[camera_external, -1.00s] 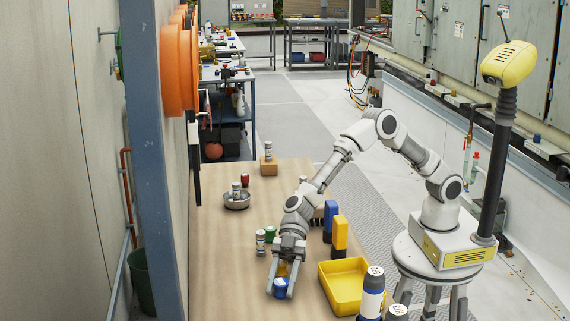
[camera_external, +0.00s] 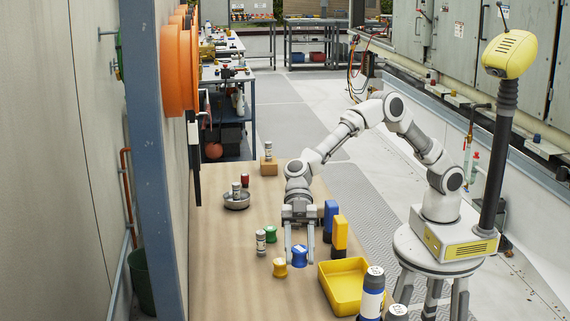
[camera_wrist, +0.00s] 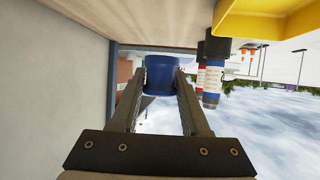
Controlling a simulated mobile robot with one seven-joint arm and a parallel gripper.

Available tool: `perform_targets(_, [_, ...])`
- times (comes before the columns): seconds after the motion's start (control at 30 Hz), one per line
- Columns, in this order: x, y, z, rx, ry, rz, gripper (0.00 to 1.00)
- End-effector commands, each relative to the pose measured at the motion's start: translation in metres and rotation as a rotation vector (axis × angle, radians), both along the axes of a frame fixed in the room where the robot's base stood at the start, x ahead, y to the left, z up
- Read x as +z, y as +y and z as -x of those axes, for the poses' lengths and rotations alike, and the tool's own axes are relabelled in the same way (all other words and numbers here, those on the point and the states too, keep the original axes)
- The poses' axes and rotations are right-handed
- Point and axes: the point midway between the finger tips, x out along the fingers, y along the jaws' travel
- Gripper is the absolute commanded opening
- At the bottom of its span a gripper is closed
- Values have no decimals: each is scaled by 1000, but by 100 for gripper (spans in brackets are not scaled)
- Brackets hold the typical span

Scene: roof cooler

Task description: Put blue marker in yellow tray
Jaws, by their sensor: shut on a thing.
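A small blue spool-shaped piece (camera_external: 299,257), the likely blue marker, is held between the two fingers of my gripper (camera_external: 299,250). In the wrist view the blue piece (camera_wrist: 160,76) sits between the fingertips of my gripper (camera_wrist: 161,80), with a gap to the tabletop, so it seems raised. The yellow tray (camera_external: 345,306) is on the table just right of my gripper and looks empty. A corner of the yellow tray (camera_wrist: 270,18) shows at the upper right of the wrist view.
A blue-and-white bottle (camera_external: 372,290) is at the tray's right. The table's left front is clear.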

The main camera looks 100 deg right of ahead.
Motion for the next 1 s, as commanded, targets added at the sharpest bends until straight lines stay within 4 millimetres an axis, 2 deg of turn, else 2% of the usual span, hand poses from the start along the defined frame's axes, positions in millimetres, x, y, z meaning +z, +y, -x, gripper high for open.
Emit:
perform_targets(0.1, [4,12,35,201,-1,0,0])
perform_targets(0.2, [5,15,65,364,0,2,0])
perform_targets(0.4, [6,9,107,607,7,1,0])
perform_targets(0.6, [1,3,124,704,16,-1,0])
perform_targets(0.83, [-36,3,125,709,18,0,0])
perform_targets(1.0, [-52,3,125,708,17,-1,0])
